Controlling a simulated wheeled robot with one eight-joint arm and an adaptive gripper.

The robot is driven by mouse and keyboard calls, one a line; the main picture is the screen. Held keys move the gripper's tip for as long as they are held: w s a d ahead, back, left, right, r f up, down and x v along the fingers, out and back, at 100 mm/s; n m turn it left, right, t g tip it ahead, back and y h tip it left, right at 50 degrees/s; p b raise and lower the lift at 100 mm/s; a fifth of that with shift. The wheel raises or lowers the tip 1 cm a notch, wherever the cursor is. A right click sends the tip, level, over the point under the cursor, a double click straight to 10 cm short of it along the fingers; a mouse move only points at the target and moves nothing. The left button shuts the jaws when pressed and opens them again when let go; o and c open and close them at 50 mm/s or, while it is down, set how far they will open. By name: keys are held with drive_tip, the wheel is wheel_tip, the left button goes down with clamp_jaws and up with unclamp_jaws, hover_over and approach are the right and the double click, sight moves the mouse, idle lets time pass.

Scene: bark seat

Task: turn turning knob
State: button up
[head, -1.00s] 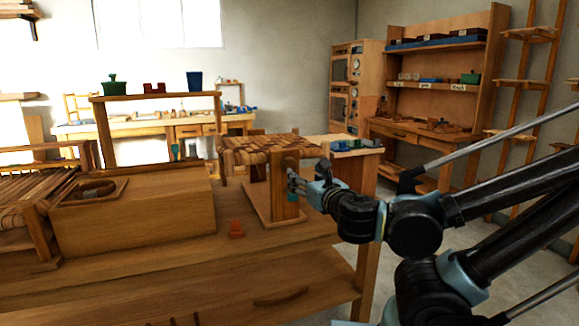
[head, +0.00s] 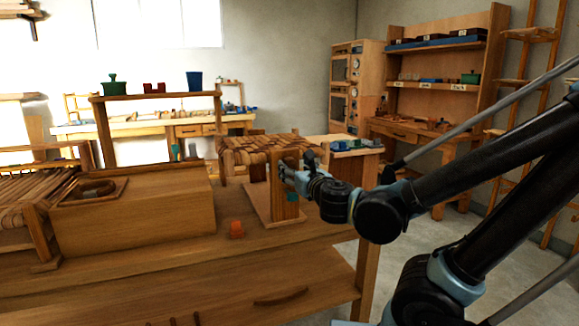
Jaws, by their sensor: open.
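The turning knob cannot be made out clearly; my gripper covers part of the upright wooden block (head: 284,206) on the workbench. A small teal patch (head: 292,197) shows on the block's face just below my gripper; I cannot tell whether it is part of a knob. My gripper (head: 288,173) is open, at the block's right front side, with its fingers pointing left. I cannot tell whether the fingers touch the block or are around anything.
The block stands on a flat wooden base (head: 262,217), with a woven-top seat (head: 250,148) behind. A small orange piece (head: 236,230) lies left on the workbench (head: 150,255). A large wooden box (head: 140,222) stands further left. The bench's front strip is mostly clear.

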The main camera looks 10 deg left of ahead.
sight(291, 165)
drive_tip(key=shift+x, duration=2.5)
drive_tip(key=shift+c, duration=0.2)
drive_tip(key=c, duration=1)
